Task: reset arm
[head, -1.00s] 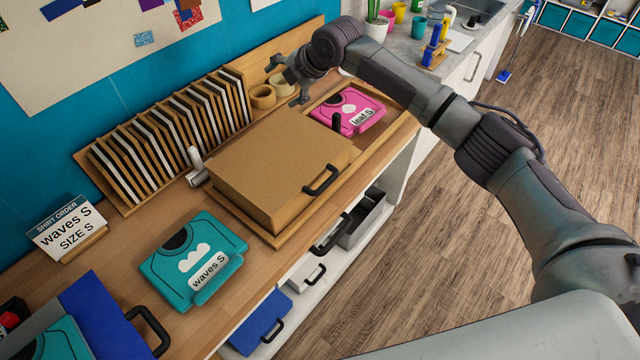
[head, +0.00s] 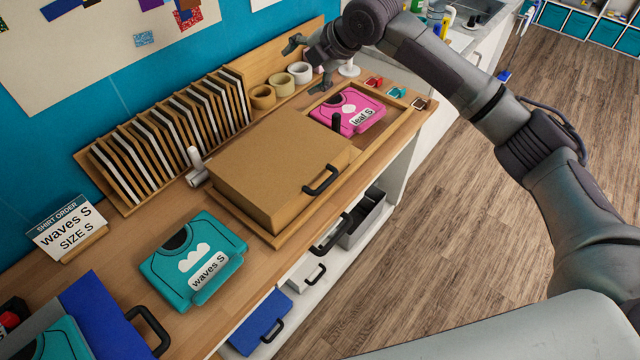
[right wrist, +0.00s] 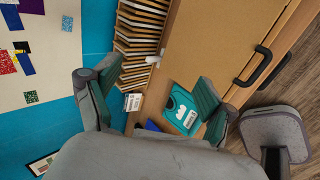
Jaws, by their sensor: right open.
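My right gripper (head: 312,62) is raised over the far end of the counter, near the tape rolls, and holds nothing. Its two fingers stand wide apart in the right wrist view (right wrist: 158,100). My left gripper is in neither view. A teal folded shirt (head: 193,258) labelled "waves S" lies on the counter; it also shows in the right wrist view (right wrist: 184,108). A pink folded shirt (head: 347,112) labelled "leaf S" lies in a wooden tray beyond the large brown box (head: 280,165) with a black handle.
A shirt order card (head: 68,228) reads "waves S, SIZE S". A rack of upright panels (head: 170,135) stands along the teal wall. Several tape rolls (head: 263,97) sit near the gripper. A blue panel with a black handle (head: 105,315) is at the near left.

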